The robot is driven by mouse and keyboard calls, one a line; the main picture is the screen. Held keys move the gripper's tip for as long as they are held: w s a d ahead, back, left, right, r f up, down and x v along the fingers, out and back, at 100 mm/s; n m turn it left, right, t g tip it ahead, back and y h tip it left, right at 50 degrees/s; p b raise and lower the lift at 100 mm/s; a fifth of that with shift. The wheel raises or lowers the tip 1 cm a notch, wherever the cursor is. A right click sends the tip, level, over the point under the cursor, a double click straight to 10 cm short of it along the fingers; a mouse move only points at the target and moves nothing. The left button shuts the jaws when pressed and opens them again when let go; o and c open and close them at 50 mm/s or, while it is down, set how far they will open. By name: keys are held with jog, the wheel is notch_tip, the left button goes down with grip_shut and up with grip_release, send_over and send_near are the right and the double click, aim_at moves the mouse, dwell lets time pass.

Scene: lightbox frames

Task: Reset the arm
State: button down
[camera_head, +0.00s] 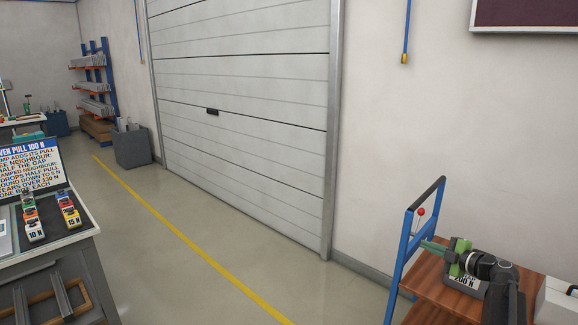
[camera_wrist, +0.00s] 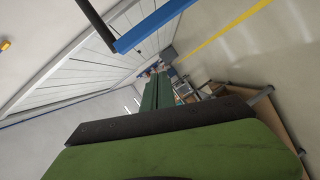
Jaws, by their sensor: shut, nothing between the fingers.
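My gripper (camera_head: 427,244) is at the lower right of the head view, at the end of my black arm. Its green fingers point left toward the blue upright frame of a cart. In the wrist view the two long green fingers (camera_wrist: 163,82) lie together, shut and empty. They point toward the far end of the room. I cannot tell whether they touch the blue frame.
The cart has a wooden top (camera_head: 438,314) and a blue frame (camera_head: 404,255). A grey block marked 200 N (camera_head: 465,284) is partly hidden by my arm. A bench (camera_head: 62,243) with labelled clamps and a sign stands left. Floor beside the yellow line (camera_head: 190,243) is clear.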

jog(key=w+a+r+m+t+h, duration=0.1)
jog(key=w+a+r+m+t, duration=0.25)
jog(key=a, duration=0.75)
jog(key=w+a+r+m+t+h, duration=0.25)
jog(key=w+a+r, duration=0.25)
jog(key=a, duration=0.6)
jog(key=s+a+f+m+g+h, duration=0.3)
jog(key=s+f+m+g, duration=0.45)
jog(key=s+f, duration=0.4)
jog(key=s+a+f+m+g+h, duration=0.25)
jog(key=s+f+m+g, duration=0.55)
jog(key=f, duration=0.6)
jog(key=s+a+f+n+g+y, duration=0.25)
jog(key=s+g, duration=0.25)
jog(key=s, duration=0.6)
notch_tip(320, 180, up, 17)
jog(key=p, duration=1.6)
jog(key=shift+w+a+f+t+h, duration=0.25)
jog(key=shift+t+h, duration=0.1)
jog(key=shift+h, duration=0.1)
